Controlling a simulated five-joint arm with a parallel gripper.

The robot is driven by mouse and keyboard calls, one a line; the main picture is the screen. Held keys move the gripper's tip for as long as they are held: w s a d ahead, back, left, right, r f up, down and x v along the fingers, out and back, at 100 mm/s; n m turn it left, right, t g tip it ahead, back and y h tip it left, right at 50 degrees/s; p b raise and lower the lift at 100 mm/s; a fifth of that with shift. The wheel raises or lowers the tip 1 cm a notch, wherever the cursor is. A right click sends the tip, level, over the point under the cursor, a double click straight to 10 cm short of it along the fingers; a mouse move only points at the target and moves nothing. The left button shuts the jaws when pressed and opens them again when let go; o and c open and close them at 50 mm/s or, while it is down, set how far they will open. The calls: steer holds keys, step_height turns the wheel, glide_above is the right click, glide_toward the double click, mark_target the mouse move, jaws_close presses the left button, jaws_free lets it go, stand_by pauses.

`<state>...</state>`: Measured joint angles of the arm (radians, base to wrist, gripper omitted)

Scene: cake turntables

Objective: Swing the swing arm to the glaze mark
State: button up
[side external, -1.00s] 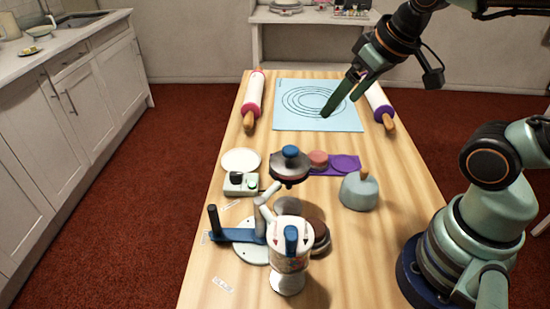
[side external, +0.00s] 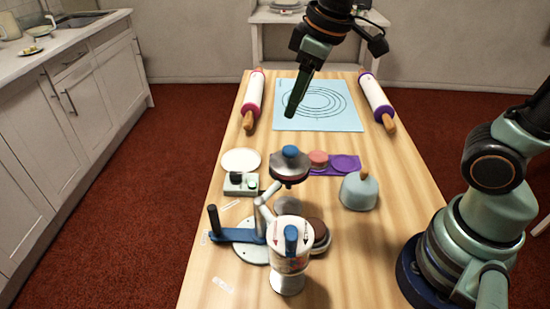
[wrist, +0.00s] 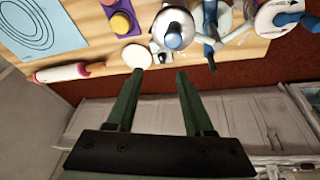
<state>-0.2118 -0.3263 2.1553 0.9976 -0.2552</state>
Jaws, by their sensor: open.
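The swing arm (side external: 238,235) is a blue bar with a dark upright handle (side external: 213,220) at its left end, joined to a round white base (side external: 247,252). It also shows in the wrist view (wrist: 211,30) near the top. Small white labels lie on the table around it, one behind (side external: 231,204), one by the handle (side external: 204,238), one in front (side external: 223,284). Their text is too small to read, so I cannot tell which is the glaze mark. My gripper (side external: 291,110) is open and empty, above the blue mat, well behind the swing arm; its fingers show apart in the wrist view (wrist: 160,73).
A grey lidded piece with a blue knob (side external: 290,167) and a white blue-knobbed canister (side external: 289,262) stand close to the swing arm's right. A blue-grey domed pot (side external: 359,192) stands farther right. Rolling pins (side external: 254,97) (side external: 377,100) flank the mat (side external: 342,118). The table's left edge is near the handle.

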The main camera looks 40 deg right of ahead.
steer(key=w+a+f+n+g, duration=0.2)
steer(key=w+a+f+n, duration=0.15)
steer(key=a, duration=0.45)
steer(key=n+g, duration=0.2)
steer(key=n, duration=0.4)
glide_above(212, 207)
step_height(212, 207, down, 4)
steer(key=f, duration=0.1)
steer(key=shift+h, duration=0.4)
step_height(212, 207, down, 9)
steer(key=shift+f, duration=0.1)
steer(key=shift+r, duration=0.2)
jaws_close()
steer(key=shift+s+a, duration=0.1)
steer(key=shift+a, duration=0.05)
steer(key=shift+s+a, duration=0.7)
steer(key=shift+s, duration=0.35)
